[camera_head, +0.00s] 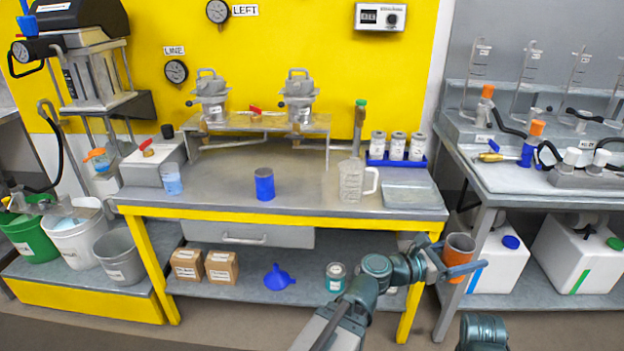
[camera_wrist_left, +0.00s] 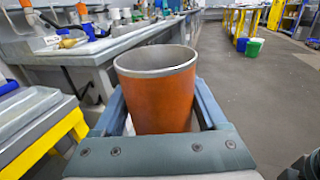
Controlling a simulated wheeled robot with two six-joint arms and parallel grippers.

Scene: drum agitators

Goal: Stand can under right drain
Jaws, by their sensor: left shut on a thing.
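My left gripper (camera_head: 462,268) is shut on an orange can (camera_head: 459,250) with a grey rim, off the right front corner of the yellow-framed bench. In the left wrist view the can (camera_wrist_left: 155,95) is upright between the two blue fingers (camera_wrist_left: 160,110), open at the top; its bottom is hidden. Two grey metal vessels stand on a raised rack, the left one (camera_head: 211,97) and the right one (camera_head: 298,93). The right vessel's drain (camera_head: 297,133) points down at the rack. My right gripper is not in view.
On the bench (camera_head: 315,197) stand a blue can (camera_head: 264,185), a clear jug (camera_head: 352,182), a grey tray (camera_head: 408,195) and a blue tray (camera_head: 392,160) of small cans. The bench top between blue can and jug is clear. A second bench (camera_head: 535,180) stands close right.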

